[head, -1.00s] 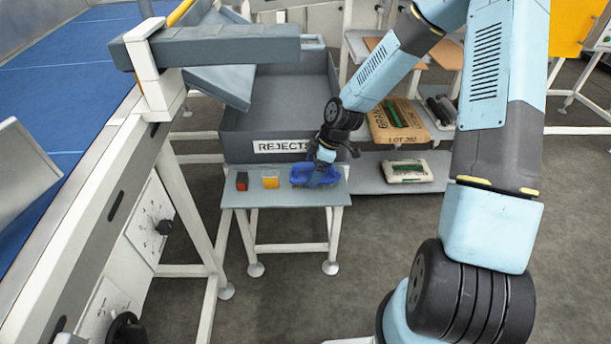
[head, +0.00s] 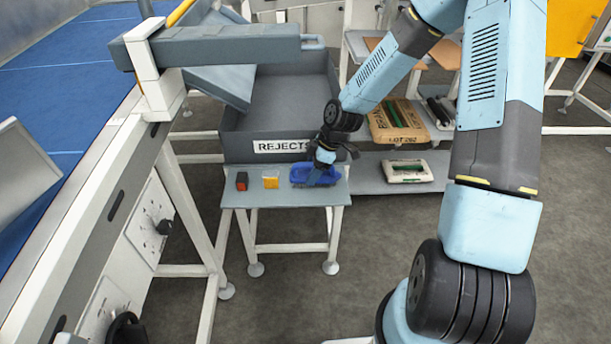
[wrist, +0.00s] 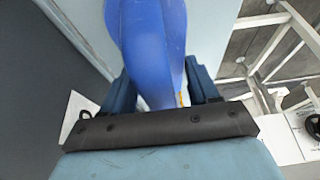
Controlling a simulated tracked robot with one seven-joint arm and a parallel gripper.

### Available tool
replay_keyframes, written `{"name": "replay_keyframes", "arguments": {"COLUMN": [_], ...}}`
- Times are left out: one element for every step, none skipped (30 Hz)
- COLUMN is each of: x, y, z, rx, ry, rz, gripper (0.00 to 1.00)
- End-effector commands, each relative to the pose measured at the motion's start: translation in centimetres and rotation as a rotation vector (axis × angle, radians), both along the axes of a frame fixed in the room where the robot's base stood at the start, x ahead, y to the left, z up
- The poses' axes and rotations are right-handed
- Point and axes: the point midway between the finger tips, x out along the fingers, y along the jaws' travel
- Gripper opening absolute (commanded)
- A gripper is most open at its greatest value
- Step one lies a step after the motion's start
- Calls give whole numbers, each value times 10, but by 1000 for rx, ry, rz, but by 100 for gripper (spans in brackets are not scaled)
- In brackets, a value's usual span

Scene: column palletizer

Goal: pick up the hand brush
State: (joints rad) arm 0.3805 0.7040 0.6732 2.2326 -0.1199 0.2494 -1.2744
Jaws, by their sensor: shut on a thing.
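The blue hand brush (head: 301,174) is at the right end of a small grey-topped table (head: 262,197), in front of the rejects bin. In the wrist view the blue brush (wrist: 150,45) runs up between the two fingers. My gripper (head: 322,166) is shut on it, and in the wrist view the gripper (wrist: 160,92) has one finger on each side of the blue body. The brush's underside is hidden, so I cannot tell whether it still touches the table.
The grey bin labelled REJECTS (head: 235,140) is right behind. Sacks (head: 398,124) lie on a rack at right. A blue conveyor (head: 60,75) runs along the left.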

Motion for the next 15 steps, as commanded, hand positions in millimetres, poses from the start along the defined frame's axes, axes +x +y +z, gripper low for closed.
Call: {"name": "replay_keyframes", "arguments": {"x": [0, 0, 0, 0, 0, 0, 0, 0, 0, 0, 0, 1, 1, 1, 1], "y": [0, 0, 0, 0, 0, 0, 0, 0, 0, 0, 0, 0, -1, -1, -1], "z": [0, 0, 0, 0, 0, 1, 1, 2, 4, 6, 8, 13, 17, 22, 29], "rx": [0, 0, 0, 0, 0, 0, 0, 0, 0, 0, 1, 1, 0, 0, 0], "ry": [0, 0, 0, 0, 0, 0, -1, -1, -1, -1, -1, -2, -3, -4, -4], "rz": [0, 0, 0, 0, 0, 0, 0, 0, 0, 0, 0, -1, -1, -2, -2], "gripper": [22, 21, 21, 20, 20, 20, 20, 20, 20, 20, 20, 20, 20, 20, 20]}}
